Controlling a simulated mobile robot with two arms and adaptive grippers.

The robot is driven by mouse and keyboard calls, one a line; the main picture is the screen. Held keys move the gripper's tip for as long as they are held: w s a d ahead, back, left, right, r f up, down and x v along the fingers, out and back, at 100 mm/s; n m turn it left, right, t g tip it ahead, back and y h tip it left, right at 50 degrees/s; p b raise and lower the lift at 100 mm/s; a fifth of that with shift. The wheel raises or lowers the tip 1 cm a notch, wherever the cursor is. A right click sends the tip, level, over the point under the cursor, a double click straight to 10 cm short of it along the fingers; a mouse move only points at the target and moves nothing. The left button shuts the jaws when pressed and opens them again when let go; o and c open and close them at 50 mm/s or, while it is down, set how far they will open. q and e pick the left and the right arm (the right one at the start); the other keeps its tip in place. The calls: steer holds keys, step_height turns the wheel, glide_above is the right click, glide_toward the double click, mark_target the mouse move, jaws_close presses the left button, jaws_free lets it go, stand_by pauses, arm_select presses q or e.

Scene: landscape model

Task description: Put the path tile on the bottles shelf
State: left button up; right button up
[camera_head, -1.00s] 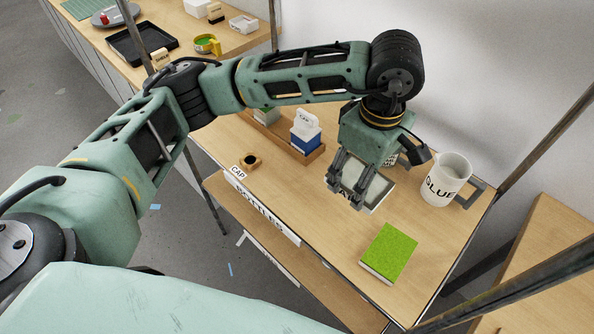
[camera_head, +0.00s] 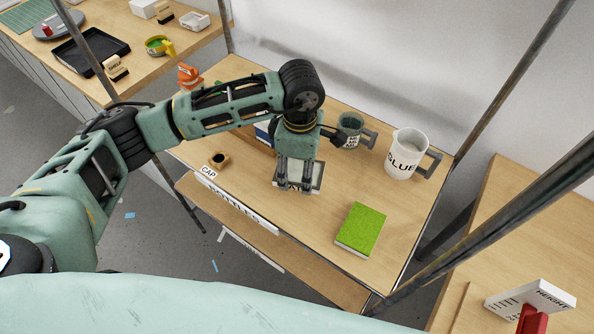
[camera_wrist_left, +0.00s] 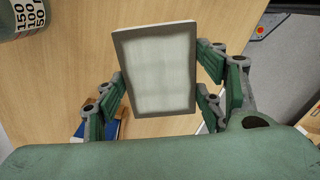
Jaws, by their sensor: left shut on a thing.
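The path tile is a flat pale rectangle with a grey rim (camera_wrist_left: 157,72). In the head view it (camera_head: 317,178) is partly hidden by the fingers, over the tabletop. My left gripper (camera_head: 295,189) is shut on it, with fingers on both sides of the tile in the wrist view (camera_wrist_left: 160,82). I cannot tell whether the tile touches the wood. A white BOTTLES sign (camera_head: 238,203) runs along the front left edge. A lower wooden board (camera_head: 290,262) shows below the top. My right gripper is not in view.
A green block (camera_head: 361,229) lies right of the tile. Posts (camera_head: 510,80) rise at the corners. Wood left of the green block is clear.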

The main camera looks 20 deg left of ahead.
mark_target(298, 171)
arm_select(q)
steer(key=shift+a+f, duration=0.2)
step_height(298, 171, down, 3)
steer(key=shift+f+p, duration=0.1)
steer(key=shift+p, duration=0.75)
steer(key=shift+f, duration=0.4)
steer(key=shift+f, duration=0.15)
steer(key=o, duration=1.2)
